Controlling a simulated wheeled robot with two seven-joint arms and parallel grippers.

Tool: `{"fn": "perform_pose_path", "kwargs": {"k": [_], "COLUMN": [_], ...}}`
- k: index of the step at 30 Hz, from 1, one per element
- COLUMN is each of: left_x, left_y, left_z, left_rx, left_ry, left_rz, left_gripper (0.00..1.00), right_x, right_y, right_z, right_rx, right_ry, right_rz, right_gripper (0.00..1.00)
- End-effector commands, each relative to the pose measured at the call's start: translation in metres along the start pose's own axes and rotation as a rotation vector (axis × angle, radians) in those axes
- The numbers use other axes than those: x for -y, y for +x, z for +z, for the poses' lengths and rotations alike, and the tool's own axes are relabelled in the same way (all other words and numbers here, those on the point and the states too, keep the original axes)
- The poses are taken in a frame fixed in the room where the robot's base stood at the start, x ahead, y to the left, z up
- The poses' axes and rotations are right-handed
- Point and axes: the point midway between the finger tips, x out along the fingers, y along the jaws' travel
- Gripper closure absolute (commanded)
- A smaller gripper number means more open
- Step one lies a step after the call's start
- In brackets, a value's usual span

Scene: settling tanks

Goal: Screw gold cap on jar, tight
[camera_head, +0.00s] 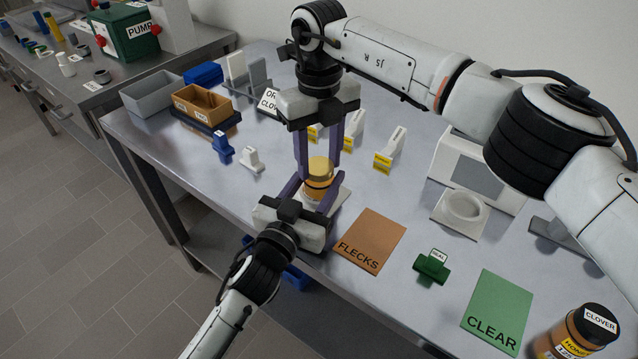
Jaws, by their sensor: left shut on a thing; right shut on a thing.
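The gold cap (320,165) sits on top of the amber jar (316,193) near the table's front edge. My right gripper (319,160) reaches down from above, its purple fingers shut on the cap. My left gripper (312,186) comes in from the front, low down, its purple fingers shut on the jar's body. The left gripper hides the jar's lower part. I cannot tell how tightly the cap sits.
An orange FLECKS mat (372,236), a green SEAL piece (431,268) and a green CLEAR mat (498,305) lie right of the jar. A CLOVER honey jar (575,340) stands at lower right. Yellow-labelled stands (391,150) are behind. An orange tray (203,101) is at back left.

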Motion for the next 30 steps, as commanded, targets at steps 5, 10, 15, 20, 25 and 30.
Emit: {"fn": "perform_pose_path", "kwargs": {"k": [5, 10, 15, 20, 25, 30], "left_x": [0.0003, 0.0004, 0.0004, 0.0004, 0.0005, 0.0005], "left_y": [-0.0001, -0.0001, -0.0001, -0.0001, -0.0001, -0.0001], "left_z": [0.0007, 0.0007, 0.0007, 0.0008, 0.0008, 0.0008], "left_rx": [0.002, 0.002, 0.002, 0.002, 0.002, 0.002], "left_ry": [0.0, 0.0, 0.0, 0.0, 0.0, 0.0], "left_rz": [-0.001, -0.001, -0.001, -0.001, -0.001, -0.001], "left_gripper": [1.0, 1.0, 1.0, 1.0, 1.0, 1.0], "right_x": [0.0001, 0.0001, -0.0002, -0.0004, -0.0005, -0.0006], "right_y": [0.0, 0.0003, 0.0005, 0.0006, 0.0007, 0.0007], "right_z": [0.0, -0.0001, -0.0001, -0.0002, -0.0001, 0.0], "right_rx": [0.0, 0.0, -0.001, -0.001, -0.001, -0.001], "right_ry": [0.393, 0.774, 1.088, 1.099, 1.098, 1.097], "right_rz": [0.0, -0.001, -0.001, 0.0, 0.0, 0.0], "right_gripper": [0.84, 0.84, 0.84, 0.84, 0.39, 0.39]}}
